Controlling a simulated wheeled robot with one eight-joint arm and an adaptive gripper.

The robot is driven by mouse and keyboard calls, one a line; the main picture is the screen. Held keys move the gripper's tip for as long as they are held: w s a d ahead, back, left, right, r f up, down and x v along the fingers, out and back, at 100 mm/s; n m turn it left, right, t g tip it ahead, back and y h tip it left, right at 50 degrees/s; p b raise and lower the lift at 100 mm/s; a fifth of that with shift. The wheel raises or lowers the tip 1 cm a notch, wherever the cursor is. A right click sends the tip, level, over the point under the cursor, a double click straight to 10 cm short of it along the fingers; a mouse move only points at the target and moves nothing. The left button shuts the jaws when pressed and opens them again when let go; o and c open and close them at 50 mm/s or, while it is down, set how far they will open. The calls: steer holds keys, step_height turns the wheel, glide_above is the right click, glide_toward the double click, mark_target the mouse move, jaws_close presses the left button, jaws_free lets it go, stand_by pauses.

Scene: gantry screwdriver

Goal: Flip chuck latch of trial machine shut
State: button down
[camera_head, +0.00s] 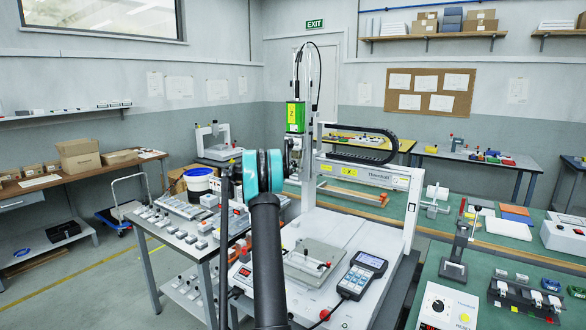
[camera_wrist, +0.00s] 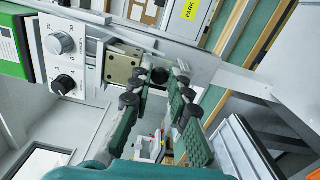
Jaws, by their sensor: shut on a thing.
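The trial machine is a white gantry whose frame (camera_head: 412,205) stands at the middle right in the head view. Its green head unit (camera_head: 295,115) hangs on the gantry. In the wrist view a unit with two knobs (camera_wrist: 62,62) and a metal block (camera_wrist: 122,68) stand left of my fingertips. My gripper (camera_wrist: 164,76) has its two green-padded fingers around a small dark part (camera_wrist: 158,78), which seems to be the chuck latch. The fingers hide most of it, so its angle cannot be told. In the head view my own arm hides the fingertips and the chuck.
The machine's white bed carries a plate fixture (camera_head: 312,262) and a handheld controller (camera_head: 362,274) below the head. A side bench (camera_head: 178,232) with many small parts stands left of my arm. A green workbench (camera_head: 520,292) with instruments lies right. Open floor lies far left.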

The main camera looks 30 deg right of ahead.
steer(key=shift+m, duration=0.5)
steer(key=c, duration=1.4)
jaws_free()
steer(key=shift+c, duration=0.2)
steer(key=v, duration=1.2)
steer(key=s+a+f+m+g+y, duration=0.1)
steer(key=s+a+f+y, duration=0.4)
steer(key=s+a, duration=1)
steer(key=s+a+f+m+g+y, duration=0.1)
steer(key=s+a+f+y, duration=0.5)
steer(key=s+a, duration=1)
steer(key=s+a+f+m+y, duration=0.2)
steer(key=s+a+f+y, duration=0.3)
steer(key=s+a+f, duration=0.5)
steer(key=s+a, duration=0.5)
steer(key=s, duration=0.1)
steer(key=shift+a+g+y, duration=0.15)
steer(key=shift+g+y, duration=0.15)
steer(key=shift+g, duration=0.1)
